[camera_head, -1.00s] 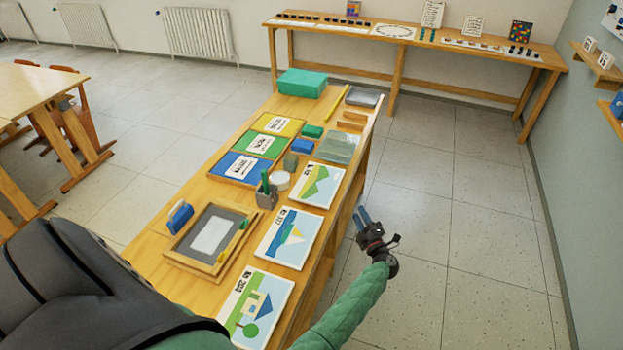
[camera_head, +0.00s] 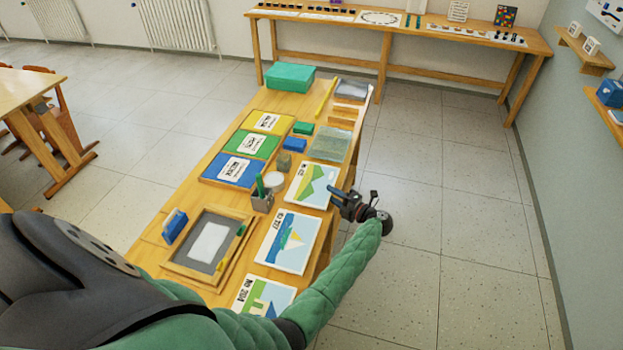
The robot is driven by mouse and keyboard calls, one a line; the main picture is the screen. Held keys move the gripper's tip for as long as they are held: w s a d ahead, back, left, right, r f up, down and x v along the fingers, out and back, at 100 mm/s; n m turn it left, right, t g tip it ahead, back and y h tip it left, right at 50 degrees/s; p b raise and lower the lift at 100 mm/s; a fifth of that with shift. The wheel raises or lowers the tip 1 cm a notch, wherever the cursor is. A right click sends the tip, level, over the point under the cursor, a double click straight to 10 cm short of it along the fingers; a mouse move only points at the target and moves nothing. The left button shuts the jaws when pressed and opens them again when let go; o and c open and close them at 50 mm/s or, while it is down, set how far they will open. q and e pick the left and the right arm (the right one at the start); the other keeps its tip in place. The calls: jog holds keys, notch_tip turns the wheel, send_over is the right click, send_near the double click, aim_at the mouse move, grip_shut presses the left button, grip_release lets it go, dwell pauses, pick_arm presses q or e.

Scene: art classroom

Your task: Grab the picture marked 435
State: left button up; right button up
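Three picture cards lie in a row along the right edge of the wooden table. The farthest, the green mountain picture (camera_head: 309,182), has a small number that looks like 435 but is hard to read.
The table (camera_head: 150,250) also holds a framed grey board (camera_head: 180,262), a pen cup (camera_head: 262,201), colored folders (camera_head: 232,171) and a green box (camera_head: 289,77). The floor to the right is clear up to the wall. A long bench (camera_head: 400,38) stands at the back.

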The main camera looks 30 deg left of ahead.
aim_at(313, 184)
pick_arm(q)
jog(key=shift+w+a+f, duration=0.15)
jog(key=shift+a, duration=0.45)
jog(key=shift+w+a+f, duration=0.1)
jog(key=shift+a, duration=0.45)
jog(key=shift+s+d+r, duration=0.1)
jog(key=shift+d+r, duration=0.05)
jog(key=shift+d, duration=0.05)
jog(key=c, duration=0.3)
jog(key=shift+a, duration=0.1)
grip_shut()
pick_arm(e)
jog(key=shift+s+a, duration=0.1)
jog(key=shift+s, duration=0.35)
jog(key=shift+a, duration=0.1)
